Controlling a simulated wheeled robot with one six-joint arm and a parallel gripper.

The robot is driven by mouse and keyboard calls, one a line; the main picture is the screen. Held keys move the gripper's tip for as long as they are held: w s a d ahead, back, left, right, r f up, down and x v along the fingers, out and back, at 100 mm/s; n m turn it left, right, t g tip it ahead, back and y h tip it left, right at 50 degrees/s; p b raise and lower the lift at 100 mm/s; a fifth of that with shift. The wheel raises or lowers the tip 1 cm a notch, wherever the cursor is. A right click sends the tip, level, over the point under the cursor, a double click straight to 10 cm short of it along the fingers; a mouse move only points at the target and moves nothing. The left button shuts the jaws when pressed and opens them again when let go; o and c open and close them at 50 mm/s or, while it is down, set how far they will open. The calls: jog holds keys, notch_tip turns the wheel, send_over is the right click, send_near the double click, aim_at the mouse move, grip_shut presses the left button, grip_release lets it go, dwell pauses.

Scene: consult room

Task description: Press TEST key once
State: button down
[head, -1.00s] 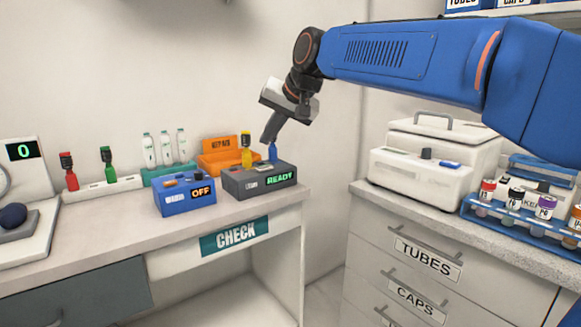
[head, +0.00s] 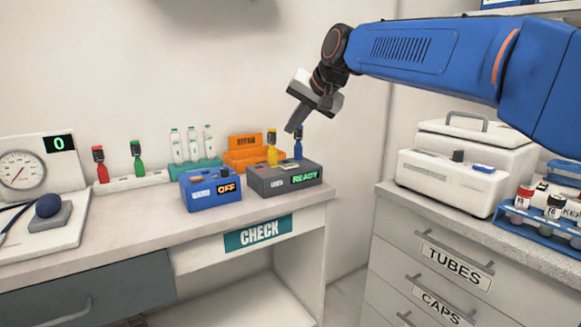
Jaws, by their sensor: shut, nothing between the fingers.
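A dark grey box (head: 291,185) with a green READY display (head: 303,177) sits at the right end of the desk. It has small controls on its top, but I cannot read a TEST marking on any of them. My gripper (head: 292,129) is shut and empty, pointing down above the back of this box and apart from it. A blue bottle with a dark top (head: 298,150) stands behind the box, close to my fingertips in the picture. I cannot tell the depth gap between them.
A blue box (head: 205,193) reading OFF stands left of the grey box. An orange holder (head: 243,158), a yellow bottle (head: 272,157) and a teal rack (head: 190,172) are behind. A white case (head: 447,180) is on the right counter. A gap separates desk and counter.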

jog(key=shift+f, duration=3.8)
jog(key=shift+f, duration=0.1)
jog(key=shift+f, duration=0.3)
jog(key=shift+f, duration=0.45)
jog(key=shift+r, duration=0.85)
jog(key=shift+r, duration=2.5)
